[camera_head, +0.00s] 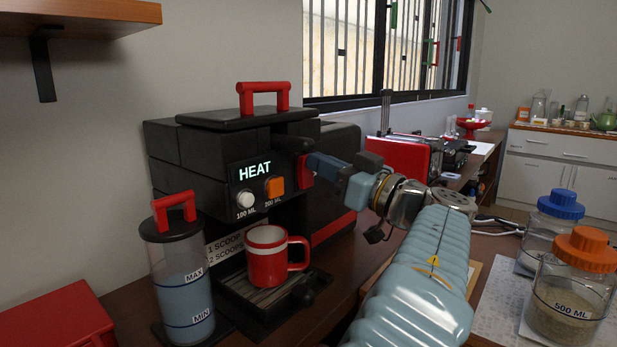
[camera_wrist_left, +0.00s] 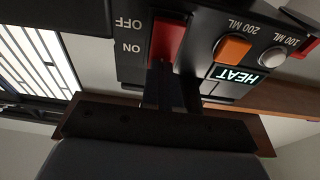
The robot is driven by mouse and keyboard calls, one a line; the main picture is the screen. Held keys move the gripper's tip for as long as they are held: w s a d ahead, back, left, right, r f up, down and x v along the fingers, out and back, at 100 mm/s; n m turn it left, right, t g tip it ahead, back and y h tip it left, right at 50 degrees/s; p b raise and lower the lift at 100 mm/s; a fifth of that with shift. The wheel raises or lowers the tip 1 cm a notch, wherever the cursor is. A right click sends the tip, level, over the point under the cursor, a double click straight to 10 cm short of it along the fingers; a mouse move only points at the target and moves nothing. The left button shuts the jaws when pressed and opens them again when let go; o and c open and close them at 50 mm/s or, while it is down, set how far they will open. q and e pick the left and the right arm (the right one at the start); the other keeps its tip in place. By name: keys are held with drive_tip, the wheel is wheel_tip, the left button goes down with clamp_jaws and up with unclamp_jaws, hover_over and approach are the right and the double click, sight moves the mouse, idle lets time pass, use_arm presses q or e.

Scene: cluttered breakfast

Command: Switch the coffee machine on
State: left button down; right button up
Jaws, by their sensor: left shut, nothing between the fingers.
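The black coffee machine (camera_head: 215,155) stands against the wall, its display (camera_head: 254,169) lit with "HEAT". My left gripper (camera_head: 314,164) is shut and empty at the right side of the machine's front. In the left wrist view, which is upside down, the fingertips (camera_wrist_left: 168,72) are at the red switch (camera_wrist_left: 167,38) beside the "ON" and "OFF" labels. The fingers hide part of the switch, and I cannot tell whether they touch it. An orange 200 ML button (camera_head: 274,187) and a white 100 ML button (camera_head: 245,199) are on the front. My right gripper is not in view.
A red and white mug (camera_head: 268,262) stands on the drip tray (camera_head: 240,292). A water tank (camera_head: 183,285) with a red handle is at the left. Two jars, blue-lidded (camera_head: 553,232) and orange-lidded (camera_head: 566,290), stand at the right. A red appliance (camera_head: 405,160) is behind my arm.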

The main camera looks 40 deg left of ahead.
use_arm(q)
drive_tip(key=shift+a, duration=0.15)
drive_tip(key=r+b+v, duration=0.1)
drive_tip(key=b+v, duration=0.1)
drive_tip(key=v, duration=1.5)
drive_tip(key=shift+d, duration=0.4)
drive_tip(key=shift+f, duration=0.15)
